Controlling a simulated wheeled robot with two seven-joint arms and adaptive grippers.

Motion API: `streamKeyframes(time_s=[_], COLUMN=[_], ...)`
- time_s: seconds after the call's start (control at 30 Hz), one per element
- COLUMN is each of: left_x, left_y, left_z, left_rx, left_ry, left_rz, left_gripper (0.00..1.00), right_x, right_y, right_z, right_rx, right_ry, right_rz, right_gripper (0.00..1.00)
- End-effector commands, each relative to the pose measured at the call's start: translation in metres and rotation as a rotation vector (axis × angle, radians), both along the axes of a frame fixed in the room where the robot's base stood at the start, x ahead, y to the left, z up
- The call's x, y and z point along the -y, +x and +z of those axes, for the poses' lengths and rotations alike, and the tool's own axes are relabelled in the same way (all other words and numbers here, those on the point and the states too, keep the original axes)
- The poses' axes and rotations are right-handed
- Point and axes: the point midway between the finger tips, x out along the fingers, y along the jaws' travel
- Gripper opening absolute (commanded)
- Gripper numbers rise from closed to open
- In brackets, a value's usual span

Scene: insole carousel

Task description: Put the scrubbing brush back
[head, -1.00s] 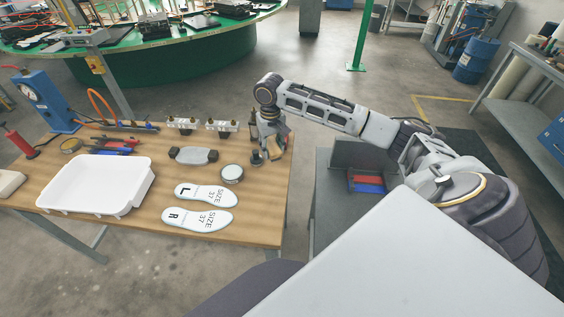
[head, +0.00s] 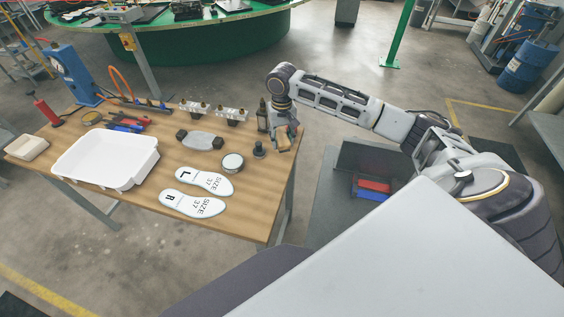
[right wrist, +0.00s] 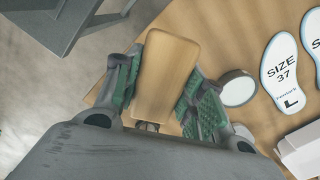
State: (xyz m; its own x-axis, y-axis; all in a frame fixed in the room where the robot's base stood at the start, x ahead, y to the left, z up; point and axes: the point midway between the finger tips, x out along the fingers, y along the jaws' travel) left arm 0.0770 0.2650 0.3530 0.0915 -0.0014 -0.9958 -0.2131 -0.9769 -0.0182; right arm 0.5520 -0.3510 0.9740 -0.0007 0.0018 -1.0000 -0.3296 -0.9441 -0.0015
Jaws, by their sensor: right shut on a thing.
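The scrubbing brush (right wrist: 166,78) shows as a tan wooden block between the green-padded fingers of my right gripper (right wrist: 163,92). In the head view the brush (head: 284,141) is small below my right gripper (head: 284,130), at the right end of the wooden table (head: 240,222). The gripper is shut on it. Its bristles are not visible, and I cannot tell whether it touches the table. My left gripper is not in view.
Two insoles (head: 204,182) and a white tray (head: 105,160) lie leftward. A dark bench (head: 335,205) with red and blue blocks (head: 372,187) stands to the right.

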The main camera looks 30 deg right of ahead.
Motion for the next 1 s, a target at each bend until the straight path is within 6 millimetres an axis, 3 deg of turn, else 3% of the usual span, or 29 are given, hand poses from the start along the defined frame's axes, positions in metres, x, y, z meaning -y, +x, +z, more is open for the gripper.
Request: streamKeyframes(time_s=[1.0], left_x=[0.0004], left_y=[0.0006], left_z=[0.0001], left_rx=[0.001], left_ry=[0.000], left_rz=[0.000], left_gripper=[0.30], right_x=[-0.0099], right_y=[0.0035], right_z=[0.0001], right_rx=[0.001], right_ry=[0.001], right_rz=[-0.136], right_gripper=[0.18])
